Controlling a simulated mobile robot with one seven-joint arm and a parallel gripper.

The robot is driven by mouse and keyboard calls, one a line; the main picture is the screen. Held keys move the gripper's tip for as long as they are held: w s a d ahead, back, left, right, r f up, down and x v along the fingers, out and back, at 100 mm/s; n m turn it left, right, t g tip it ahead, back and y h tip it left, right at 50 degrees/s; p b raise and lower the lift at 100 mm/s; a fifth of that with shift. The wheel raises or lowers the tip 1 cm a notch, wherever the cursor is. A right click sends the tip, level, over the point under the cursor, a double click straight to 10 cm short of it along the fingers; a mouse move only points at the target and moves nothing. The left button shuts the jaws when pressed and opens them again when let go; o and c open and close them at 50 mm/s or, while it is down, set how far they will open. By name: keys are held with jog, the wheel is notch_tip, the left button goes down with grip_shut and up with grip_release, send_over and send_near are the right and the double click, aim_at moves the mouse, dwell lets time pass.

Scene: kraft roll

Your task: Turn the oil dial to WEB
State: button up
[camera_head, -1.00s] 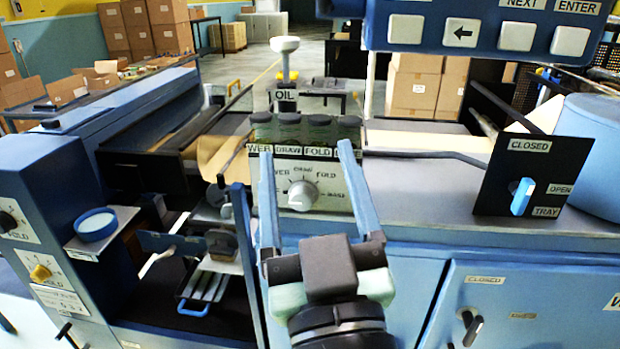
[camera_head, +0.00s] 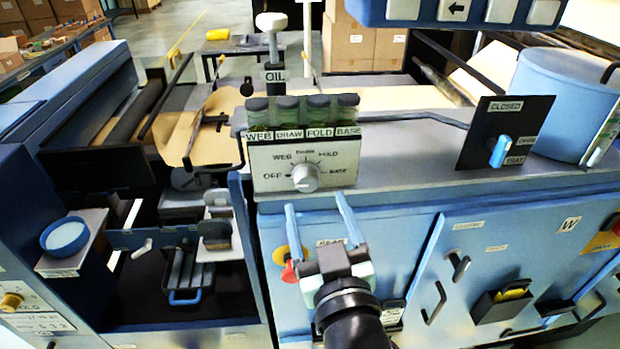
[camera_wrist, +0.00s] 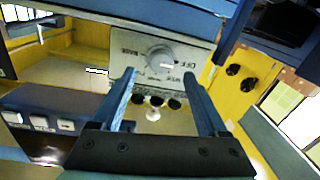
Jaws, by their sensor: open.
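The oil dial (camera_head: 305,177) is a round silver-grey knob on a pale plate marked OFF, WEB, DRAW, FOLD and BASE. It sits below a row of dark-capped bottles (camera_head: 303,108) labelled WEB, DRAW, FOLD and BASE, with an OIL sign (camera_head: 274,77) above. I cannot tell surely which mark the knob points to. My gripper (camera_head: 317,203) is open and empty, its two blue fingers just below the dial plate in the head view. In the wrist view the dial (camera_wrist: 159,57) appears beyond and between the fingertips (camera_wrist: 160,76), apart from them.
A black tray panel (camera_head: 505,133) with a blue lever stands to the right on the grey machine top. A red knob (camera_head: 289,272) and a yellow disc are on the blue front beside my gripper. A blue round drum (camera_head: 566,100) stands at far right.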

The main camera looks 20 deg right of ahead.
aim_at(307, 184)
jog(key=shift+p+x, duration=0.7)
jog(key=shift+x, duration=2.1)
jog(key=shift+a, duration=0.1)
grip_shut()
jog(key=shift+a+m, duration=0.1)
jog(key=shift+m, duration=0.2)
jog(key=m, duration=0.3)
jog(key=shift+m, duration=0.4)
jog(key=shift+m+t+p, duration=0.3)
jog(key=shift+m+p, duration=0.45)
jog(key=shift+m, duration=1.45)
jog(key=shift+r, duration=0.1)
